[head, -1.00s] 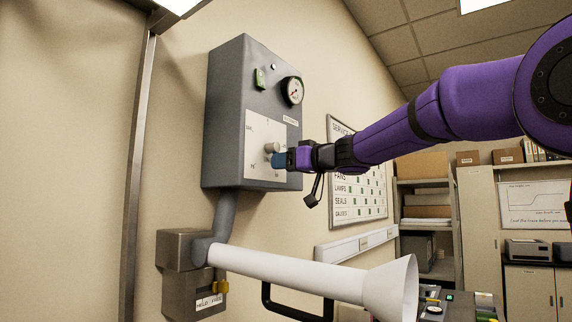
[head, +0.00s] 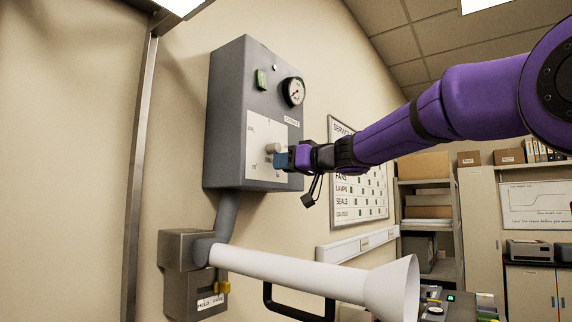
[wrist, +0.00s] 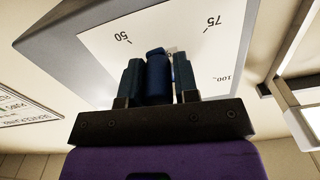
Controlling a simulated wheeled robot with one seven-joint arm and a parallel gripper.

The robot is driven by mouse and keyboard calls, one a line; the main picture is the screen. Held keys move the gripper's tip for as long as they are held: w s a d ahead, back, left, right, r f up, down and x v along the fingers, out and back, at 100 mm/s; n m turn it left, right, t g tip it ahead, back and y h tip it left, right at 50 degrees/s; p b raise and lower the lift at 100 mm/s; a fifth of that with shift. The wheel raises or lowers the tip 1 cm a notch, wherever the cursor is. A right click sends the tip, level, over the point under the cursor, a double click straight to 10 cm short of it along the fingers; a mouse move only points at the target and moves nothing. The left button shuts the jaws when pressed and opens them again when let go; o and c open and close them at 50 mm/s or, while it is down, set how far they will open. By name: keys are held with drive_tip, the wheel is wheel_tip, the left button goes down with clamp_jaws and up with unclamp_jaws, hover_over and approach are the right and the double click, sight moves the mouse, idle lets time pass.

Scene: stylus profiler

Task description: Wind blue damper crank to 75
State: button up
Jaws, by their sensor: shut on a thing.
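The blue crank handle (wrist: 157,77) sits between my gripper's two dark fingers in the wrist view. In the head view the blue crank (head: 280,160) stands out from the white dial plate (head: 258,128), beside a pale round knob (head: 273,148). My gripper (head: 287,158) is shut on the handle, close in front of the plate. The wrist view shows the plate's marks 50 (wrist: 123,38), 75 (wrist: 213,24) and 100 (wrist: 230,78). The handle lies between the 50 and 75 marks in this picture. The handle and fingers hide the crank's middle, so I cannot read its exact setting.
A service board (head: 372,180) hangs to the right, behind my arm.

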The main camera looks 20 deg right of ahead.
drive_tip(key=m, duration=0.3)
drive_tip(key=s+a+m, duration=0.1)
drive_tip(key=m, duration=0.1)
drive_tip(key=shift+o, duration=0.2)
drive_tip(key=shift+s+a+r+m, duration=0.15)
drive_tip(key=shift+a+m, duration=0.1)
drive_tip(key=shift+m, duration=0.65)
drive_tip(key=shift+s+a+r+m, duration=0.15)
drive_tip(key=shift+a+m, duration=0.1)
drive_tip(key=shift+m, duration=0.65)
drive_tip(key=shift+s+a+r+m, duration=0.15)
drive_tip(key=shift+a+m, duration=0.1)
drive_tip(key=shift+m, duration=0.65)
drive_tip(key=o, duration=0.8)
drive_tip(key=shift+s+r, duration=0.1)
approach(261, 159)
drive_tip(key=v, duration=0.6)
